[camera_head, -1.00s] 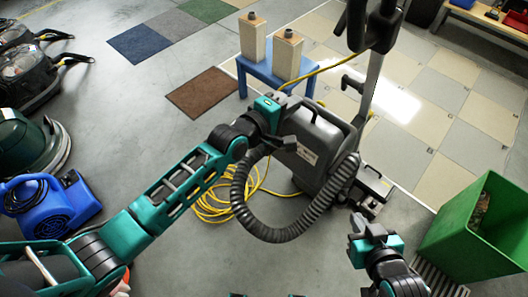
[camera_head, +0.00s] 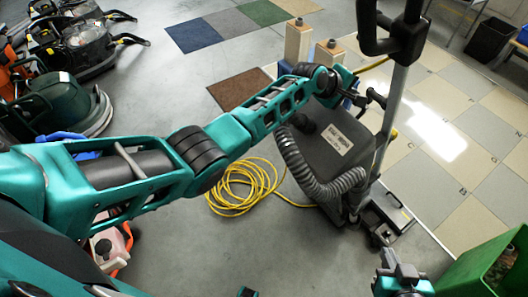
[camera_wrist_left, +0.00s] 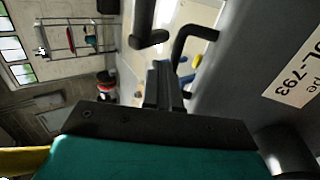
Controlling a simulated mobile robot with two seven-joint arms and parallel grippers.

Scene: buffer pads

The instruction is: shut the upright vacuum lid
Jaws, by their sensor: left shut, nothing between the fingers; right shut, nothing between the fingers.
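The upright vacuum (camera_head: 335,160) stands right of centre in the head view, with a dark grey labelled panel, a ribbed grey hose (camera_head: 297,165) and a tall pole handle (camera_head: 395,105). My left gripper (camera_head: 364,97) is at the top of the vacuum near the pole, partly hidden by its wrist. In the left wrist view its fingers (camera_wrist_left: 166,85) are shut and empty, beside the labelled grey panel (camera_wrist_left: 255,75) and a black handle loop (camera_wrist_left: 190,45). I cannot tell how far the lid is open. My right gripper (camera_head: 400,283) is low at the right, shut and empty.
A coiled yellow cord (camera_head: 238,187) lies on the floor left of the vacuum. Two pale containers (camera_head: 298,42) stand behind it. A green bin (camera_head: 485,262) is at the lower right. Several floor machines (camera_head: 62,108) line the left side. Open grey floor lies below the cord.

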